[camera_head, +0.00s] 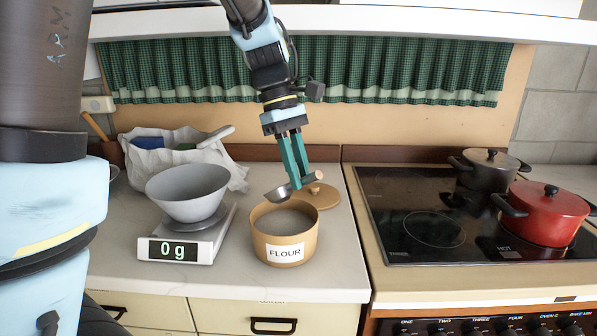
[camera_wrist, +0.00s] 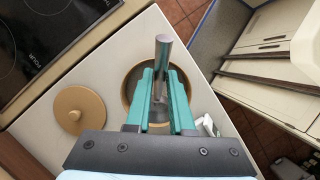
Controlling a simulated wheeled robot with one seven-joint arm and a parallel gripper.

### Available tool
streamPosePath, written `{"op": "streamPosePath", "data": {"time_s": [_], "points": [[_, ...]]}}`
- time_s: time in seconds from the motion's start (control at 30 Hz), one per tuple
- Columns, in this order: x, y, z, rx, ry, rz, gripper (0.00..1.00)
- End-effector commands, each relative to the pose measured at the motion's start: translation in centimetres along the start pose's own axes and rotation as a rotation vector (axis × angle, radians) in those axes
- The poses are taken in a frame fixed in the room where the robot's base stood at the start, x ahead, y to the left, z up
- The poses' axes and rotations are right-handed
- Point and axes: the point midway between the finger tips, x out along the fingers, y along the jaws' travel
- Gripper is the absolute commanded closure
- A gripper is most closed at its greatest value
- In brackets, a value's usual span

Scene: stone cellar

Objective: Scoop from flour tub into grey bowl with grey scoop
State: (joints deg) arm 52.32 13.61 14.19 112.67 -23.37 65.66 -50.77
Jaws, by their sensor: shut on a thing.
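The scoop is just above the open flour tub (camera_head: 284,254), a tan round tub labelled FLOUR with a pale fill inside. In the wrist view the scoop's handle (camera_wrist: 163,50) shows between the teal fingers, over the tub (camera_wrist: 127,90); fingers hide part of the tub. The grey bowl (camera_head: 186,206) stands upright left of the tub on a scale (camera_head: 208,237) reading 0 g.
The tub's round lid (camera_head: 326,197) lies on the counter behind the tub, also in the wrist view (camera_wrist: 80,111). A white bag (camera_head: 150,155) is behind the bowl. On the right, the hob (camera_head: 400,205) carries a dark pot (camera_head: 483,178) and a red pot (camera_head: 547,218).

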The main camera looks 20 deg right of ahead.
Motion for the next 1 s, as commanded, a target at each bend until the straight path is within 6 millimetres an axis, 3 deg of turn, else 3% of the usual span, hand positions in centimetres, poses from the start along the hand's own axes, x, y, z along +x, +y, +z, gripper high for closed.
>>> {"op": "streamPosePath", "data": {"time_s": [0.7, 1.0], "points": [[5.8, 0.0, -2.7, 0.001, 0.0, -0.001, 1.0], [7.2, 0.0, -3.5, 0.0, 0.0, 0.0, 1.0]]}}
